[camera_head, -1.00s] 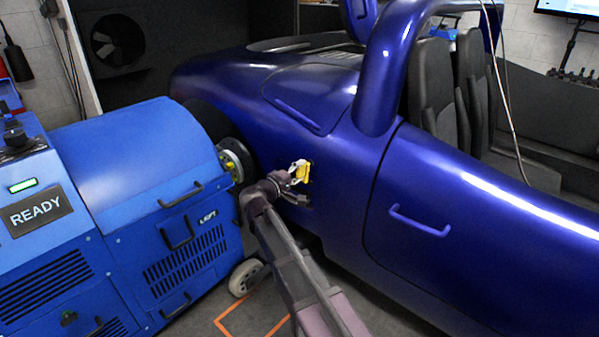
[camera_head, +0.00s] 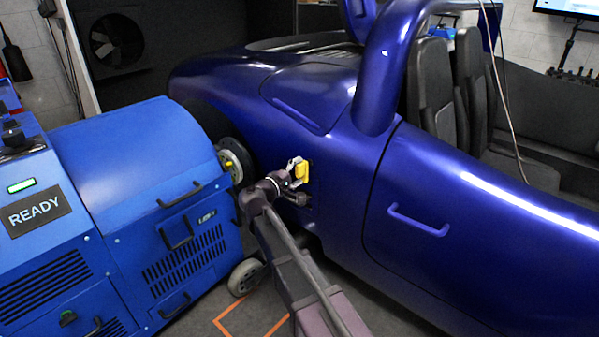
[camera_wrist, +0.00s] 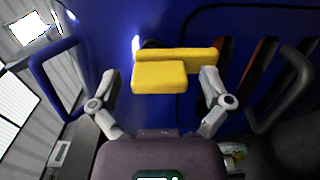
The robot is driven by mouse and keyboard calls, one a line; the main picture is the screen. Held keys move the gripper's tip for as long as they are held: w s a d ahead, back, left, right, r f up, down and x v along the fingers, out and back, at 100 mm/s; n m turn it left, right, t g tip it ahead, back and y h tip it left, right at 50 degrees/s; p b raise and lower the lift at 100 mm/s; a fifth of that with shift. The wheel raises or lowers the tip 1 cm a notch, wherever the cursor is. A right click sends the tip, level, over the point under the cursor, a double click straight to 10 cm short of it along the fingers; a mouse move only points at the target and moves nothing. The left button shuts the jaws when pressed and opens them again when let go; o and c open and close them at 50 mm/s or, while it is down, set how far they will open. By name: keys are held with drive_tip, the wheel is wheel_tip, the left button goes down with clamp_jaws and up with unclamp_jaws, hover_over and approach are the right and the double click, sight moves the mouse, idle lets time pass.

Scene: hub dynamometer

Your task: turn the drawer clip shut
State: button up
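In the wrist view the yellow clip (camera_wrist: 160,77) shows as a thick block in front of a longer bar, against blue panel. My gripper (camera_head: 295,170) is right at the clip. In the wrist view my gripper (camera_wrist: 160,82) has its two grey fingers spread, one on each side of the clip. The right finger is close to the bar's right end; I cannot tell if it touches. The left finger looks apart from the block. No drawer can be made out.
The blue dynamometer (camera_head: 140,170) with a READY display stands left of the car, its hub at the wheel. A caster wheel (camera_head: 246,277) and orange floor marking (camera_head: 232,322) lie below. The car door handle (camera_head: 418,220) is to the right.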

drive_tip(key=shift+s+a, duration=0.1)
drive_tip(key=shift+a, duration=0.05)
drive_tip(key=v, duration=1.1)
drive_tip(key=shift+s+a, duration=0.25)
drive_tip(key=shift+d, duration=0.1)
idle(0.3)
drive_tip(key=s+d+f+m+g+y+p, duration=0.2)
drive_tip(key=s+d+f+g, duration=0.15)
drive_tip(key=d, duration=0.55)
drive_tip(key=s+d+f+m+g+y+p, duration=0.1)
drive_tip(key=s+d+f+m+g+p, duration=0.2)
drive_tip(key=d, duration=0.5)
drive_tip(key=s+d+f+m+g+y+p, duration=0.1)
drive_tip(key=d+f+m+g+y+p, duration=0.1)
drive_tip(key=d+g, duration=0.5)
drive_tip(key=s+d+m+y+p, duration=0.35)
drive_tip(key=s+d+y, duration=0.25)
drive_tip(key=s, duration=0.3)
wheel_tip(320, 180, up, 38)
drive_tip(key=p, duration=3.7)
drive_tip(key=shift+w+g, duration=0.25)
drive_tip(key=shift+g, duration=0.1)
drive_tip(key=shift+f, duration=0.1)
